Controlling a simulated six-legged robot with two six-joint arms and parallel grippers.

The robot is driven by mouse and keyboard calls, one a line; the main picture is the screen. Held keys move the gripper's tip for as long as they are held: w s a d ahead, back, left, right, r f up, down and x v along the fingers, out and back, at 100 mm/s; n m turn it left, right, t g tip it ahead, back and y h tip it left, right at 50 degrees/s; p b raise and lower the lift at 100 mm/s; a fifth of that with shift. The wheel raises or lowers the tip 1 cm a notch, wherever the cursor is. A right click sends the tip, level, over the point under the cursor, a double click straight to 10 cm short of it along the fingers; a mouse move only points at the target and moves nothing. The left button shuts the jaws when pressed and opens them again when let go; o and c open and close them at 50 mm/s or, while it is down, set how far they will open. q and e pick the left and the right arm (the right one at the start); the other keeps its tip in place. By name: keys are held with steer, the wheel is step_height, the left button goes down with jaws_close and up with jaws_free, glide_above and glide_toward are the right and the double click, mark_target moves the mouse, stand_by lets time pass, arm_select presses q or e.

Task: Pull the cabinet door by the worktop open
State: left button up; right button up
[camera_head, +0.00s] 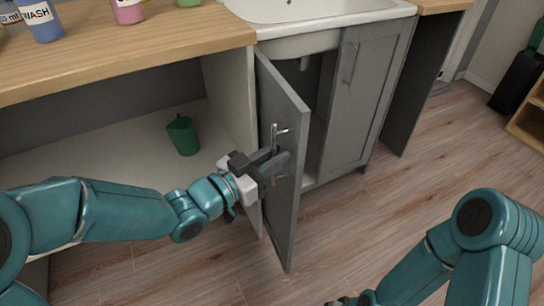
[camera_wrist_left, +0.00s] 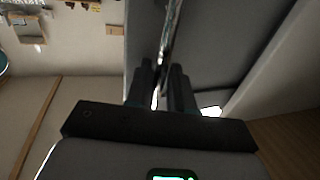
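The grey cabinet door (camera_head: 283,108) under the sink stands swung out wide from the cabinet, with the dark inside showing behind it. Its metal bar handle (camera_head: 274,132) is upright on the door's outer face. My left gripper (camera_head: 276,163) is at this handle, its two dark fingers on either side of the bar. In the left wrist view the fingers (camera_wrist_left: 165,88) are close together with the handle (camera_wrist_left: 166,45) between them. Only a dark bit of my right gripper (camera_head: 342,301) shows at the bottom edge, so its fingers cannot be read.
The wooden worktop (camera_head: 150,40) carries several bottles at the back left. A white sink (camera_head: 310,8) is above the cabinet. A closed grey door (camera_head: 362,85) is to the right. A green cup (camera_head: 183,135) stands in the open space at left. The wooden floor (camera_head: 390,190) at right is clear.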

arm_select(q)
steer(key=shift+o, duration=0.3)
arm_select(e)
steer(key=shift+d, duration=0.1)
arm_select(q)
steer(key=b+v, duration=0.4)
steer(key=v, duration=1.2)
arm_select(e)
steer(key=shift+t, duration=0.6)
steer(key=w+f, duration=0.3)
steer(key=f, duration=0.1)
steer(key=shift+d+f, duration=0.1)
steer(key=shift+d, duration=0.2)
arm_select(q)
steer(key=shift+s+a, duration=0.1)
steer(key=shift+a, duration=0.05)
